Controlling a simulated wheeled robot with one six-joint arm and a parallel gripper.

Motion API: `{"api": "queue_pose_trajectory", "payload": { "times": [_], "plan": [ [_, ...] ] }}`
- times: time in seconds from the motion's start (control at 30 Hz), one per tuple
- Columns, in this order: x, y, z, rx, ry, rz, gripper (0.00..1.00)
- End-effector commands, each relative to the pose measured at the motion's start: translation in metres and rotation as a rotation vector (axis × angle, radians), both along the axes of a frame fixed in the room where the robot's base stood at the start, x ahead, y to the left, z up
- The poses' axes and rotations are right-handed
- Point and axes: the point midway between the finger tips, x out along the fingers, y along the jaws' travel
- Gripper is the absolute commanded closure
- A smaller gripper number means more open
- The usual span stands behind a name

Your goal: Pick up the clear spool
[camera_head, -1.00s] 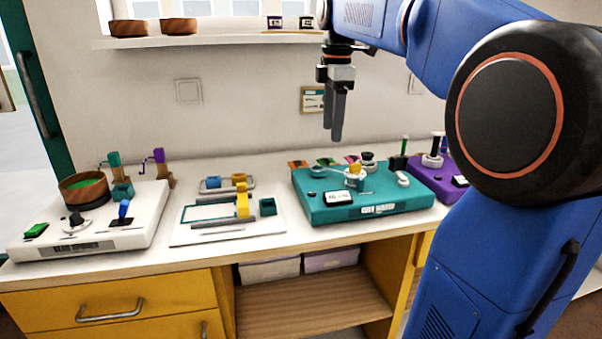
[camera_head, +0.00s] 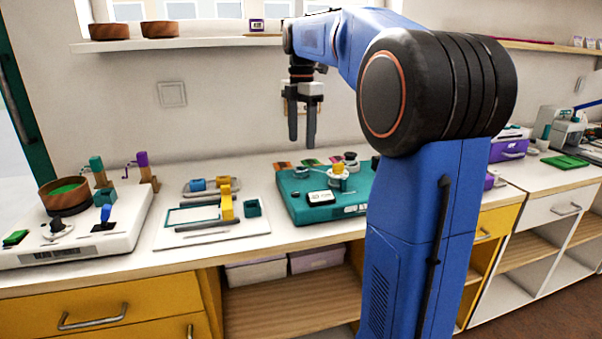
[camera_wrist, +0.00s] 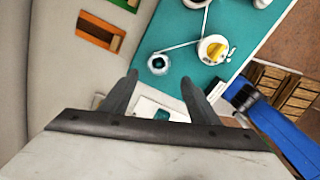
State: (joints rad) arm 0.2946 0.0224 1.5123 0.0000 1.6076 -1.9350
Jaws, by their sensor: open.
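My gripper (camera_head: 302,142) hangs open and empty, pointing down above the back of the teal board (camera_head: 350,209). It also shows at the bottom of the wrist view (camera_wrist: 160,80), fingers apart with nothing between them. A small round, pale-rimmed piece with a dark teal middle (camera_wrist: 158,63) lies on the teal board just beyond the fingertips in the wrist view. It is at the board's back left in the head view (camera_head: 301,172). It may be the clear spool; I cannot tell for sure. A thin pale strip runs from it towards a white round piece with yellow on top (camera_wrist: 213,48).
A white board with a yellow upright (camera_head: 227,203) and a teal cup (camera_head: 252,207) lies left of the teal board. Further left is a white board with a wooden bowl (camera_head: 65,200). The wall and shelf (camera_head: 190,43) are behind. My arm hides the teal board's right end.

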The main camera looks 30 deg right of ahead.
Motion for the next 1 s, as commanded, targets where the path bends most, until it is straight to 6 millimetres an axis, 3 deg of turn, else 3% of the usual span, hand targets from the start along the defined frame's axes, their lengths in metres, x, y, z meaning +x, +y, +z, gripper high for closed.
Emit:
{"api": "queue_pose_trajectory", "payload": {
  "times": [0.13, 0.47, 0.7, 1.0],
  "plan": [
    [0.000, 0.000, -0.024, 0.000, 0.001, 0.000, 0.45],
    [0.001, -0.001, -0.046, 0.000, 0.001, -0.001, 0.45],
    [0.003, -0.004, -0.079, 0.001, 0.001, -0.001, 0.45],
    [0.004, -0.004, -0.091, 0.000, -0.001, -0.001, 0.45]
  ]
}}
